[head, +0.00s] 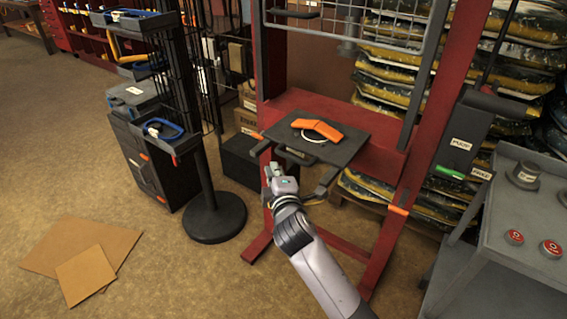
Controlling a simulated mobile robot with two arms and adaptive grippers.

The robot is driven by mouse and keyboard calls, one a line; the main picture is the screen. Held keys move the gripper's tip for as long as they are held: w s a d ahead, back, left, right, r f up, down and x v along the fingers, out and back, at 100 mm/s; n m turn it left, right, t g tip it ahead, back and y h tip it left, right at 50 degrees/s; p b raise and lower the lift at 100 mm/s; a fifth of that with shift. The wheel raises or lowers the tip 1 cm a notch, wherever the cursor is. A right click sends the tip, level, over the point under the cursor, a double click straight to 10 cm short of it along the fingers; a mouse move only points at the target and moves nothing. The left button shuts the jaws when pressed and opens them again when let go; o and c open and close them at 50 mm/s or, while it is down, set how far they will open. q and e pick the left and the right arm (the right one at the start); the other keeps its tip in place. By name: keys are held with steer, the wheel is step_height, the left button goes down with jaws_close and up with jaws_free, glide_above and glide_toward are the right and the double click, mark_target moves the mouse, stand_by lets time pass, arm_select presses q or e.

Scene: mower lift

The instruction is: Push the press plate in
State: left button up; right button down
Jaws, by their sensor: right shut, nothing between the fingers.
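A dark flat plate (352,150), which appears to be the press plate, sticks out level from the front of a red press frame (425,140). A bent orange piece (318,128) and a pale ring lie on it. My right gripper (270,167) is shut and empty, just in front of the plate's near left edge and a handle-like bar under it. I cannot tell whether it touches either. My left gripper is out of view.
A grey cart (490,240) with red round items stands at the right. A black stand (215,215) with trays is at the left. Stacked sacks (390,90) fill the space behind the frame. Cardboard sheets (80,255) lie on the open floor at lower left.

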mark_target(292, 156)
steer(key=shift+w+d+f, duration=0.15)
steer(key=shift+w+d, duration=0.2)
steer(key=shift+w, duration=0.3)
steer(key=shift+w+d+f, duration=0.15)
steer(key=shift+w+d, duration=0.2)
steer(key=shift+w, duration=0.35)
steer(key=shift+w+d+f, duration=0.15)
steer(key=shift+w+d, duration=0.2)
steer(key=shift+w, duration=0.3)
steer(key=shift+w+d+r+p, duration=0.1)
steer(key=shift+w+d+p, duration=0.1)
steer(key=shift+w+d, duration=0.6)
steer(key=shift+w+d+p, duration=0.15)
steer(key=shift+w+d, duration=0.35)
steer(key=shift+w, duration=0.45)
steer(key=shift+w+d, duration=0.15)
